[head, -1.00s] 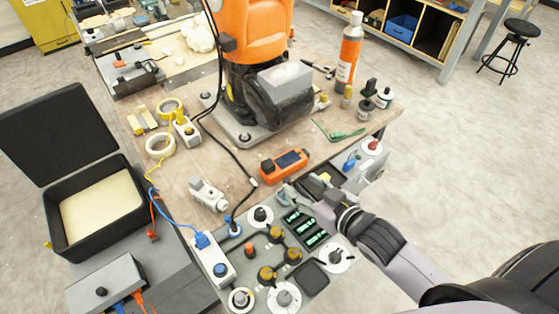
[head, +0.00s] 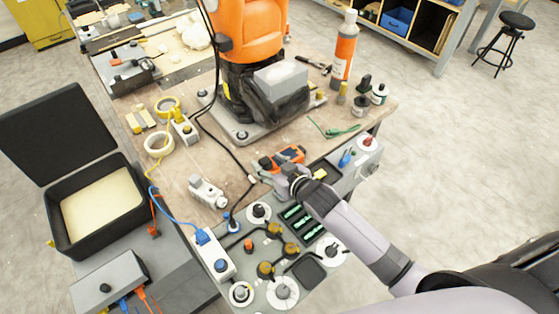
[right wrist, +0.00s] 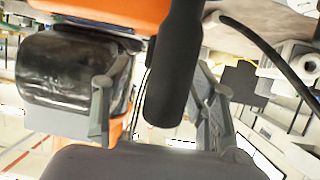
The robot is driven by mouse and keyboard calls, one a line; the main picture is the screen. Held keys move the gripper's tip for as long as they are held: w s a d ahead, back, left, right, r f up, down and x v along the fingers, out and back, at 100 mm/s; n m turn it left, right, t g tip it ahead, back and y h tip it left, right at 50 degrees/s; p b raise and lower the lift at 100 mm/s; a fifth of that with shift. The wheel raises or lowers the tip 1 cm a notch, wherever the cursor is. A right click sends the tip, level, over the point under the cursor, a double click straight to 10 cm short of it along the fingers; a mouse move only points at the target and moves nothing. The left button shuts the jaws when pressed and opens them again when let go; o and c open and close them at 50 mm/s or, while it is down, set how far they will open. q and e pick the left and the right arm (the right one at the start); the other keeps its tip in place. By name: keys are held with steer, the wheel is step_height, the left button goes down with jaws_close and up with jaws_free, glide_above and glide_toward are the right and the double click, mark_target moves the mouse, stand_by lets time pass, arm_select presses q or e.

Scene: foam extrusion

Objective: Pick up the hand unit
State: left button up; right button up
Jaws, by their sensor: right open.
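The hand unit, an orange handheld device with a dark face (head: 290,154), lies on the wooden bench in front of the orange machine. My right gripper (head: 268,176) is at its near side in the head view and covers part of it. Whether they touch is hidden. In the right wrist view my two grey fingers (right wrist: 160,105) stand apart, open. A dark rounded shape shows between them, and I cannot tell what it is. A patch of orange shows beside the left finger, possibly the unit. My left gripper is not in view.
The orange machine (head: 248,35) with its black-wrapped part stands behind. A black cable (head: 228,150) runs close by on the left. A grey-white device (head: 207,192) and the knob panel (head: 262,232) are nearer. An orange bottle (head: 343,55) stands at the back right.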

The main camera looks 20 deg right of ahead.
steer(key=shift+w+a+f, duration=0.1)
steer(key=shift+w+f, duration=0.05)
steer(key=shift+w, duration=0.15)
jaws_close()
stand_by(0.5)
stand_by(0.5)
